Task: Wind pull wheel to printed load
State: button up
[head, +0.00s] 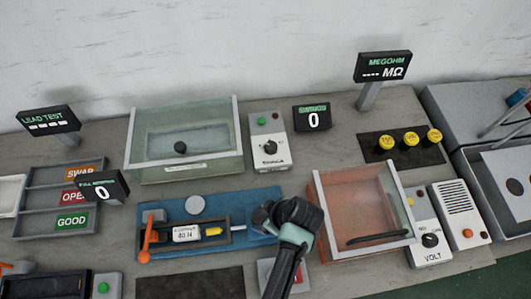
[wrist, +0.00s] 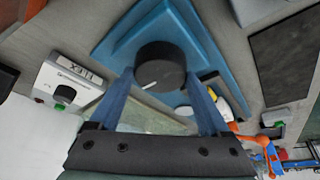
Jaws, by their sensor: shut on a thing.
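The pull wheel (wrist: 160,66) is a dark round knob with a white mark, on the blue pull fixture (wrist: 112,42). My gripper (wrist: 163,78) has its two blue fingers on opposite sides of the wheel, shut on it. In the head view my dark wrist hides most of the wheel at the right end of the blue fixture (head: 172,214). A white printed label (head: 187,234) lies in the fixture beside a yellow-tipped part (head: 213,231); its small print is not clear. The pull display (head: 102,187) reads 0.
An orange lever (head: 147,245) stands at the fixture's left end. A clear tank (head: 185,170) is behind and a reddish tank (head: 330,225) is to the right. A grey switch box (head: 268,150), a VOLT box (head: 428,245) and sorting trays (head: 50,172) stand around. A dark mat (head: 190,284) lies in front.

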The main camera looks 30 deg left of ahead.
jog(key=shift+m, duration=0.4)
jog(key=m+t+p, duration=0.1)
jog(key=m, duration=0.1)
jog(key=m+t+h+p, duration=0.1)
jog(key=m, duration=0.1)
jog(key=shift+s+r+m+p, duration=0.1)
jog(key=shift+s+m+p, duration=0.05)
jog(key=shift+m+p, duration=0.2)
jog(key=m+h+p, duration=0.1)
jog(key=m, duration=0.2)
jog(key=m+t+p, duration=0.1)
jog(key=m, duration=0.2)
jog(key=shift+s+a+h, duration=0.1)
jog(key=shift+a+h, duration=0.1)
jog(key=shift+h, duration=0.2)
jog(key=m+h, duration=0.1)
jog(key=m, duration=0.1)
jog(key=m+h, duration=0.1)
jog(key=m, duration=0.2)
jog(key=shift+a+f+m+t, duration=0.15)
jog(key=shift+f+m+t, duration=0.1)
jog(key=shift+t, duration=0.15)
jog(key=m+h+b, duration=0.1)
jog(key=m, duration=0.1)
jog(key=m+g+h+b, duration=0.1)
jog(key=m+b, duration=0.1)
jog(key=m, duration=0.1)
jog(key=shift+a+r+m, duration=0.1)
jog(key=shift+a+m, duration=0.05)
jog(key=shift+m, duration=0.15)
